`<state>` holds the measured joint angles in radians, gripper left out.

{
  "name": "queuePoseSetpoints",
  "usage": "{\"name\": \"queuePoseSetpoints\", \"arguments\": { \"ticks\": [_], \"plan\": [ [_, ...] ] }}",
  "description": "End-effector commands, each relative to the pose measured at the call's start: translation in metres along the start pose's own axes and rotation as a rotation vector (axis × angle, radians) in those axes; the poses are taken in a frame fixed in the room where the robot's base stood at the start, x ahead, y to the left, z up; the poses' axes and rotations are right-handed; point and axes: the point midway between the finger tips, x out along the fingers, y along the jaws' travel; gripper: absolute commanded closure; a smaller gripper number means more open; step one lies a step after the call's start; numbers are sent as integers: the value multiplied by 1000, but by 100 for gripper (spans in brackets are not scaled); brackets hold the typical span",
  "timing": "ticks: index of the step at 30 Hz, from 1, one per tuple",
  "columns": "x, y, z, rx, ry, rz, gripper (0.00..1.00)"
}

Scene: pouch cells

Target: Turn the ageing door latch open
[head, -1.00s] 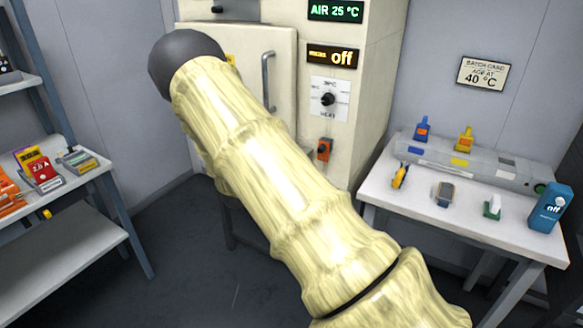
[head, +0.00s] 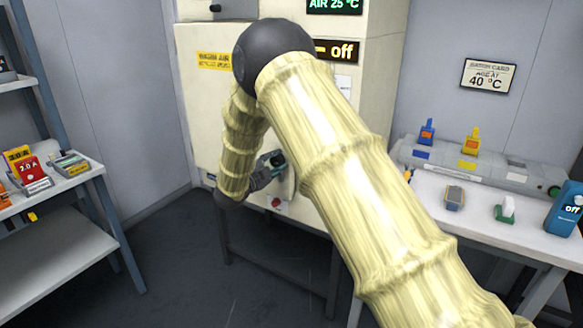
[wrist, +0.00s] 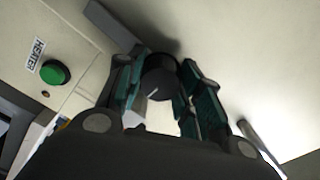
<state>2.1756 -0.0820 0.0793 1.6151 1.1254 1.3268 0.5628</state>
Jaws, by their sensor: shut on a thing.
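The cream ageing cabinet's door (head: 203,110) stands in front of me, and it looks closed. My gripper (head: 272,164) is at the lower right part of the door, partly hidden by my own arm. In the wrist view its teal-padded fingers (wrist: 160,86) are shut on a round dark knob (wrist: 158,78) with a white line, which I take for the door latch. A grey bar (wrist: 112,22) lies beside the fingers at the cabinet's edge; I cannot tell whether it joins the knob.
A green button (wrist: 55,73) under a HEATER label is left of the fingers in the wrist view. A grey door handle (wrist: 260,142) is at right. A shelf (head: 60,243) stands left, and a white bench (head: 480,222) with small items stands right.

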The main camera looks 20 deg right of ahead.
Motion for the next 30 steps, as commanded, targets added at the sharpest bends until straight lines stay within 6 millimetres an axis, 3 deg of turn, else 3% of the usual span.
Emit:
{"name": "queuePoseSetpoints", "arguments": {
  "ticks": [18,19,22,30],
  "plan": [
    [-8,-10,10,48,-12,-11,100],
    [-8,-10,10,48,-12,-11,63],
    [-8,-9,10,47,-12,-10,44],
    [-9,-8,11,45,-14,-9,42]
  ]
}}
